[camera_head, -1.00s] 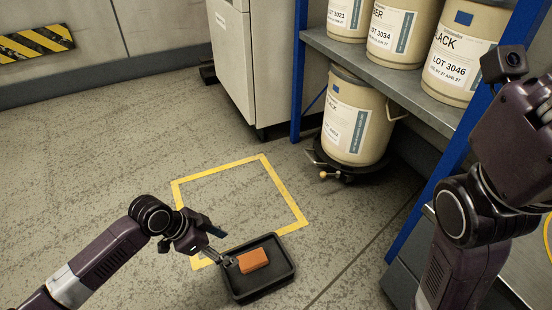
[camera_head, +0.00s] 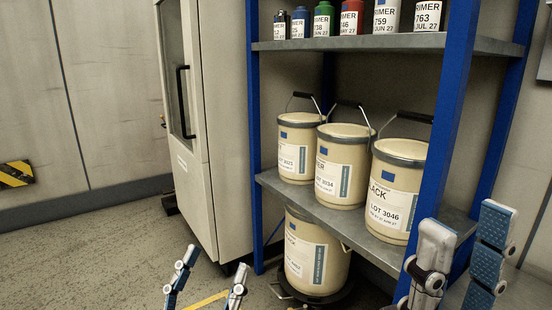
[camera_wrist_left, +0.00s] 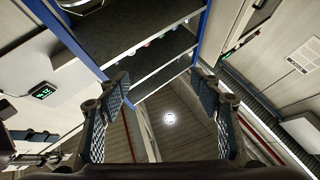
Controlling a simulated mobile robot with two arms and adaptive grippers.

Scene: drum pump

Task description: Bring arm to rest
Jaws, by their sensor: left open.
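My left gripper (camera_head: 207,268) stands at the bottom of the head view, its two fingers pointing up and spread apart with nothing between them. In the left wrist view its open fingers (camera_wrist_left: 162,95) frame an empty gap, with the ceiling and the underside of shelving beyond. My right gripper (camera_head: 468,225) is at the lower right of the head view, its fingers up and apart, empty, in front of the shelf's right post. Both arms below the grippers are out of the head view.
A blue-framed shelf (camera_head: 445,110) holds several beige pails, including one marked LOT 3046 (camera_head: 397,195), with small bottles above. Another pail (camera_head: 310,260) stands low beneath. A pale cabinet (camera_head: 225,120) stands left of the shelf. Floor at the left (camera_head: 90,255) is clear.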

